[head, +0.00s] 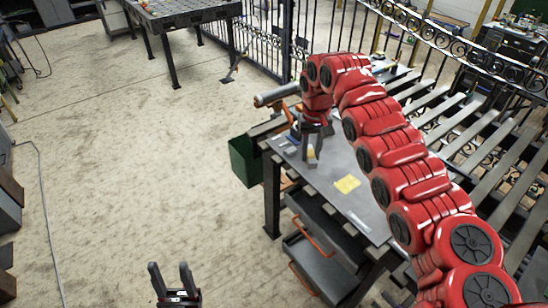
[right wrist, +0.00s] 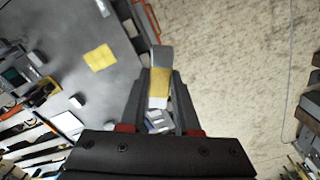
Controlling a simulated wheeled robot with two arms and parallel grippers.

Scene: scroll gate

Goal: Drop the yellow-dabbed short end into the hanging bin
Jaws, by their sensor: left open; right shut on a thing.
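My right gripper (head: 311,147) is shut on a short grey end piece with a yellow dab (right wrist: 160,82), held upright between the fingers in the right wrist view. In the head view the piece (head: 312,158) shows small below the gripper, in front of the workbench top. The dark green hanging bin (head: 243,160) is at the bench's left side, left of the gripper in the head view. Its inside is hard to see. I cannot make out the bin for sure in the right wrist view. My left gripper (head: 174,279) is open and empty over the floor at the bottom.
The grey workbench (head: 372,212) carries a yellow square (head: 347,184) and small loose grey pieces (head: 290,150). Open drawers with orange handles (head: 322,262) stick out below it. Long metal bars lie at the right. The floor (head: 120,170) at the left is mostly clear.

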